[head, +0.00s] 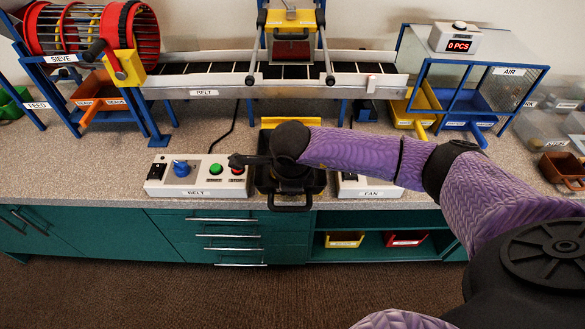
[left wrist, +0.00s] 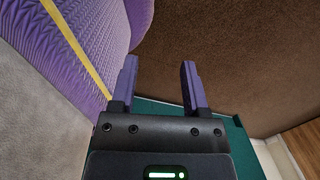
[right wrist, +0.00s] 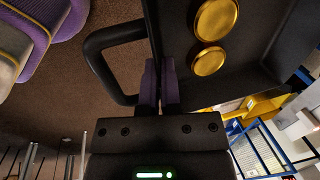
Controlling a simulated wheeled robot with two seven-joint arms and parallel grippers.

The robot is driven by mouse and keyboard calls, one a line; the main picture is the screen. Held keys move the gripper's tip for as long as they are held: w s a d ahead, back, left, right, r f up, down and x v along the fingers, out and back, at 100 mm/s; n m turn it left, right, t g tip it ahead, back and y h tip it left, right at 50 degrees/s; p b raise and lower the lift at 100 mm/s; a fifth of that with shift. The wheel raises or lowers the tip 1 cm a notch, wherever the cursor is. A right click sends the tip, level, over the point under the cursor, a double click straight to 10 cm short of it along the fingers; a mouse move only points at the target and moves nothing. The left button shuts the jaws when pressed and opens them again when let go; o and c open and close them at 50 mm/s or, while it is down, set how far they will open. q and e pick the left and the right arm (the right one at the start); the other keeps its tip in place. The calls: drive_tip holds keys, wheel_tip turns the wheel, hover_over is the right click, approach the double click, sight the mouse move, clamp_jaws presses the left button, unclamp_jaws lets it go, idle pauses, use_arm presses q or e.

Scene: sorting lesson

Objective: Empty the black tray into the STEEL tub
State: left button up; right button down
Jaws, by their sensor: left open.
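The black tray (head: 288,204) is at the counter's front edge in the head view, its loop handle toward me, largely covered by my right wrist. In the right wrist view its dark floor (right wrist: 235,85) holds two visible gold discs (right wrist: 214,19), (right wrist: 208,61). My right gripper (right wrist: 160,62) has its fingers nearly together on the tray's wall beside the handle (right wrist: 98,45). I cannot tell whether the tray is lifted. My left gripper (left wrist: 158,65) is open and empty, in front of a green cabinet and brown floor. I cannot make out a steel tub.
The BELT control box (head: 205,192) stands left of the tray, the FAN box (head: 368,188) right of it. The belt conveyor (head: 200,85) runs behind, between the red sieve drum (head: 75,30) and the AIR box (head: 480,85). A brown bin (head: 562,168) is far right.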

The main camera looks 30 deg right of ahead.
use_arm(q)
drive_tip(key=w+d+r+p, duration=0.2)
drive_tip(key=d+r+p, duration=0.1)
drive_tip(key=r+p, duration=0.2)
drive_tip(key=shift+w+r+t+h, duration=0.3)
drive_tip(key=shift+r+t, duration=0.05)
drive_tip(key=shift+t, duration=0.05)
use_arm(e)
drive_tip(key=s+a, duration=0.6)
drive_tip(key=s, duration=0.4)
drive_tip(key=shift+s+a, duration=0.25)
drive_tip(key=shift+s, duration=0.1)
use_arm(q)
drive_tip(key=r+p, duration=0.4)
drive_tip(key=p, duration=0.1)
drive_tip(key=shift+w+r, duration=0.25)
drive_tip(key=shift+w, duration=0.1)
use_arm(e)
drive_tip(key=v, duration=0.3)
drive_tip(key=w+v, duration=0.1)
drive_tip(key=v, duration=0.1)
drive_tip(key=shift+d+r, duration=0.1)
drive_tip(key=shift+d, duration=0.2)
